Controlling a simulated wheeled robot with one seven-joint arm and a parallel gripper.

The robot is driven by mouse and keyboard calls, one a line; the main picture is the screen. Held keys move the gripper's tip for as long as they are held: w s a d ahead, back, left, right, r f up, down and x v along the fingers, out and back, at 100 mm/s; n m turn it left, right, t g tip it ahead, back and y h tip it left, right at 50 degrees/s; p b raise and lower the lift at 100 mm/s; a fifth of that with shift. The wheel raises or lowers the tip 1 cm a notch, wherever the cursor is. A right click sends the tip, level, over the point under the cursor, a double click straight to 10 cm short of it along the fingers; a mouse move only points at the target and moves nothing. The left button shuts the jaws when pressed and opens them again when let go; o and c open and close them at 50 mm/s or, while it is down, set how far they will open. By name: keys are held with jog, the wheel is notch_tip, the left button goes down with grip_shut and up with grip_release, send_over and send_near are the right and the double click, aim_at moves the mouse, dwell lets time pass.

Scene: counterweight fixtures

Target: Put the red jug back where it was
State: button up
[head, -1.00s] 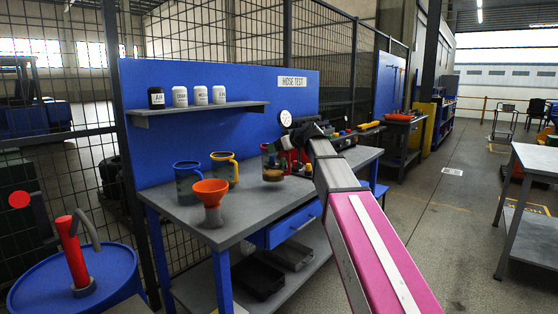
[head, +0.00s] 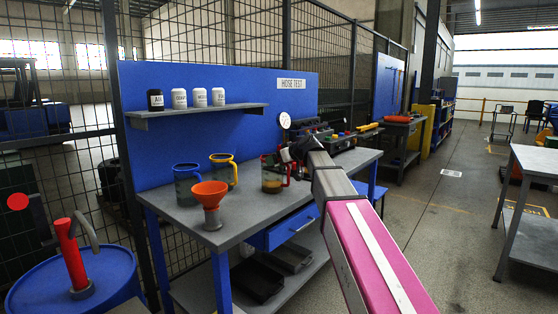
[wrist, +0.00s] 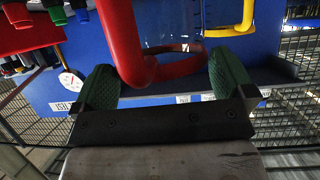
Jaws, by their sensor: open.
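The red jug (head: 271,178), clear with a red rim, a red handle and brown contents, stands upright on the grey bench top (head: 245,218). My gripper (head: 294,152) is beside its handle, on the right, in the head view. In the wrist view my open gripper (wrist: 163,72) has its green fingers on either side of the red handle (wrist: 125,45). A gap shows by the fingers, and I cannot tell whether either touches it. The jaws are small and dark in the head view.
A blue-rimmed jug (head: 186,185), a yellow-rimmed jug (head: 224,171) and an orange funnel (head: 210,195) stand left of the red jug. A shelf (head: 200,112) with several small bottles hangs behind. Tools and bins (head: 345,142) crowd the bench's right end.

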jog(key=v, duration=1.2)
jog(key=s+d+f+m+h, duration=0.1)
jog(key=f, duration=0.4)
jog(key=s+d+f+m+g+h, duration=0.1)
jog(key=f, duration=0.5)
jog(key=s+d+f+m+g, duration=0.1)
jog(key=f, duration=0.5)
jog(key=shift+d+f+h, duration=0.1)
jog(key=shift+f+h, duration=0.05)
jog(key=shift+h, duration=0.25)
jog(key=s+d+f+m+g+h, duration=0.2)
jog(key=s+d+f, duration=0.1)
jog(key=s+f, duration=0.4)
jog(key=s+d+f+m+g+h, duration=0.2)
jog(key=s+d+f, duration=0.2)
jog(key=f, duration=1)
jog(key=s+d+f+m+g+h, duration=0.2)
jog(key=s+d+f, duration=0.1)
jog(key=s+f, duration=0.7)
jog(key=shift+s+d+f+m+h, duration=0.2)
jog(key=shift+f+m+h, duration=0.2)
jog(key=shift+f, duration=0.2)
